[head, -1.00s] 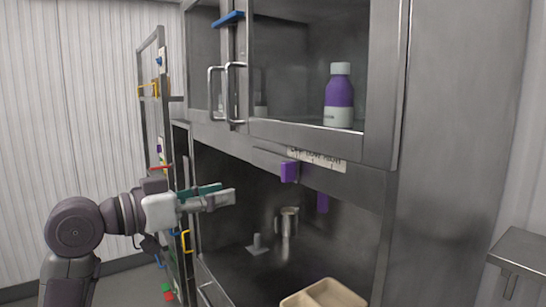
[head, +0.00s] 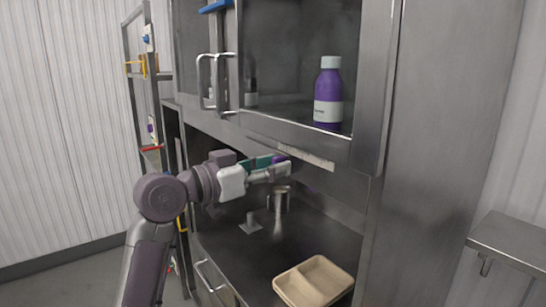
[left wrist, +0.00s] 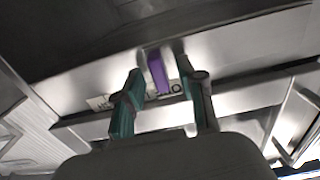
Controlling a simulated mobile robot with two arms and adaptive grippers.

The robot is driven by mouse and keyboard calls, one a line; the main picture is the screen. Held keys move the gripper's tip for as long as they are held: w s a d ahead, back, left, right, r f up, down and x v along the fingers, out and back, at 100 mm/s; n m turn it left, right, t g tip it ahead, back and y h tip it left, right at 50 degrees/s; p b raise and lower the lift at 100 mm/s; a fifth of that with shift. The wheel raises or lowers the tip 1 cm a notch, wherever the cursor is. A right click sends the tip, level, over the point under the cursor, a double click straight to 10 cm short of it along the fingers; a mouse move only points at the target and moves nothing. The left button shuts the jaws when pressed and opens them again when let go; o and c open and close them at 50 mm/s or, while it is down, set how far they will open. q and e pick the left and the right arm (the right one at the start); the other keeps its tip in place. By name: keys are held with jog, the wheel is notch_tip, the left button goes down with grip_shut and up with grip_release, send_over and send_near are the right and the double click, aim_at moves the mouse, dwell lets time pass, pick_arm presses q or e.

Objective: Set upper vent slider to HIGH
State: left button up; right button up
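The purple slider knob (head: 279,158) sits under the upper cabinet's front edge, partly hidden by my left gripper (head: 281,166) in the head view. A pale printed scale strip (head: 314,159) runs to its right; its words are too small to read there. In the left wrist view the purple knob (left wrist: 158,73) shows ahead of and between the two teal-padded fingers of my left gripper (left wrist: 158,82). The fingers are apart, with a visible gap beside the knob. Contact cannot be told. Parts of the scale show on both sides of the knob. My right gripper is not in view.
A purple bottle (head: 328,95) stands in the upper cabinet above. Door handles (head: 212,82) stick out at the left. A metal shelf (head: 510,244) is at the far right.

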pick_arm(q)
jog(key=shift+w+d, duration=0.15)
jog(key=shift+d, duration=0.05)
grip_shut()
dwell(0.4)
